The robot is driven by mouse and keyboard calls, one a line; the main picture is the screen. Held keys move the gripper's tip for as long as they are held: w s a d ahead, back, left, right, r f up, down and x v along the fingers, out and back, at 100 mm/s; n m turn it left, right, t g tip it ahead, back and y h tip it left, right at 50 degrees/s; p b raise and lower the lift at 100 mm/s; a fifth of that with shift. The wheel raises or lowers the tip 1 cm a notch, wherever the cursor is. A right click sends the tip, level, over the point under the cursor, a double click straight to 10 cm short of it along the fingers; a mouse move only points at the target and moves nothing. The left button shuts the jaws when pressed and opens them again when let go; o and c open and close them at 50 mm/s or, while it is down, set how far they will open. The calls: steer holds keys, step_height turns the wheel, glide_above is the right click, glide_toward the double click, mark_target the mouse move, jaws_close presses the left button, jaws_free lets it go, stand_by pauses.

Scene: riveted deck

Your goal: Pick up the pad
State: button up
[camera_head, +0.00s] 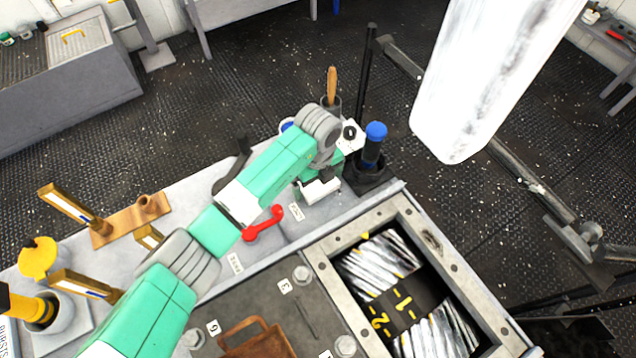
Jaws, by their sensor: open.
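I cannot make out for sure which thing is the pad; nothing in view is plainly one. My green and white arm reaches over the grey bench (190,187), and my gripper (318,190) is low over its far right end, pointing down. Its jaws are small here and I see nothing held in them. A small blue and white thing (287,126) is partly hidden behind my arm. A black curved piece (236,165) lies left of my arm.
A blue-capped black bottle (372,148) stands right of my gripper, and a wooden-handled tool (332,85) behind it. A red handle (263,222) lies in front. A metal-framed opening (455,265) holds silvery bundles. Brass-coloured posts (75,207) stand at left.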

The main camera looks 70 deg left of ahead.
steer(key=c, duration=0.7)
steer(key=shift+r, duration=0.1)
